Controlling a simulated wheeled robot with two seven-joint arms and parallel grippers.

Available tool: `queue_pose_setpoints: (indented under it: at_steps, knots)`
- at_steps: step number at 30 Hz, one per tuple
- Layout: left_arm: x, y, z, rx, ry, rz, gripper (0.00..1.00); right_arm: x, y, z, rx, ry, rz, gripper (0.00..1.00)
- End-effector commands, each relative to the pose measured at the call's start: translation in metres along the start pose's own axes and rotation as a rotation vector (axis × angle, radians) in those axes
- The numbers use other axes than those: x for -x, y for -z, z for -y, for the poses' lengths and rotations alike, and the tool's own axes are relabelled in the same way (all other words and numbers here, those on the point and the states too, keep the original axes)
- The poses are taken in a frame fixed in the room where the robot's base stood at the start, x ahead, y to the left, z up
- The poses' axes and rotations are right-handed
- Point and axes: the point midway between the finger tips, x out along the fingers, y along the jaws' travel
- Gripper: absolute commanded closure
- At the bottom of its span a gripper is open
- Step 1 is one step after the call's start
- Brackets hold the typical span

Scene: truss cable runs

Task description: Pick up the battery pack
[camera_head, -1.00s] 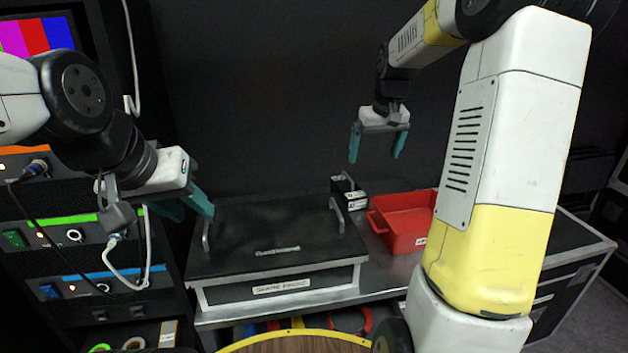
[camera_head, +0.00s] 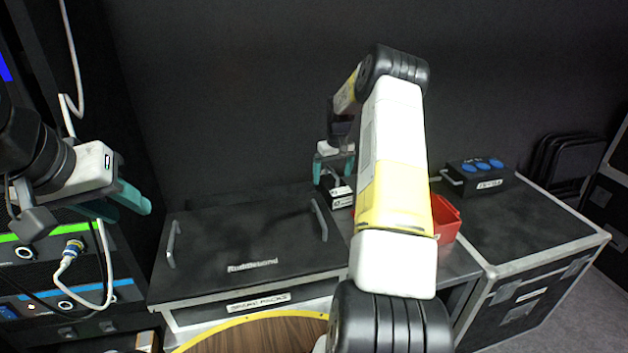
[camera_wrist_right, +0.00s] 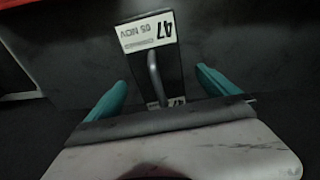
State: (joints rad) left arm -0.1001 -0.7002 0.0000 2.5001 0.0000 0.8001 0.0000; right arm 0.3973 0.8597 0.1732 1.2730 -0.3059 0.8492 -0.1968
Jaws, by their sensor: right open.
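The battery pack, a small black box with white labels (camera_head: 342,198), stands at the back of the bench, just right of the spare packs case. In the right wrist view its label reads 47 05 NOV (camera_wrist_right: 148,32), and a grey bar handle (camera_wrist_right: 154,76) runs from it toward my gripper. My right gripper (camera_head: 333,168) is open above the pack. In the wrist view its teal fingers (camera_wrist_right: 160,84) lie on either side of the handle, apart from it. My left gripper (camera_head: 126,206) is open and empty at the left, in front of the rack.
The black spare packs case (camera_head: 240,240) with two handles fills the left of the bench. A red bin (camera_head: 446,218), partly hidden by my right arm, stands right of the pack. A flight case (camera_head: 530,235) carries a black box with blue caps (camera_head: 482,172). Cables loop at the rack.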

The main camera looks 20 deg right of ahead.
Motion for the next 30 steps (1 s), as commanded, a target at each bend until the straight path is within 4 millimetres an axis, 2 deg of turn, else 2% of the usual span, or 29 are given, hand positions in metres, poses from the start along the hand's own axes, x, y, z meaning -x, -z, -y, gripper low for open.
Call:
queue_pose_setpoints:
  at_steps: [6,14,27,29,30]
  knots:
    - [0.000,0.000,0.000,0.000,0.000,0.000,0.64,-0.034,-0.001,-0.002,-0.002,0.002,0.001,0.02]
    - [0.000,0.000,0.000,0.000,0.000,0.000,0.64,-0.038,-0.001,-0.002,-0.001,0.000,0.000,0.02]
    - [0.000,0.000,0.000,0.000,0.000,0.000,0.64,-0.038,-0.001,-0.002,-0.001,0.000,0.001,0.86]
    - [0.000,0.000,0.000,0.000,0.000,0.000,0.64,-0.038,-0.001,-0.002,-0.001,0.000,0.001,0.98]
    - [0.000,0.000,0.000,0.000,0.000,0.000,0.64,-0.036,0.001,-0.003,-0.001,-0.001,-0.004,1.00]
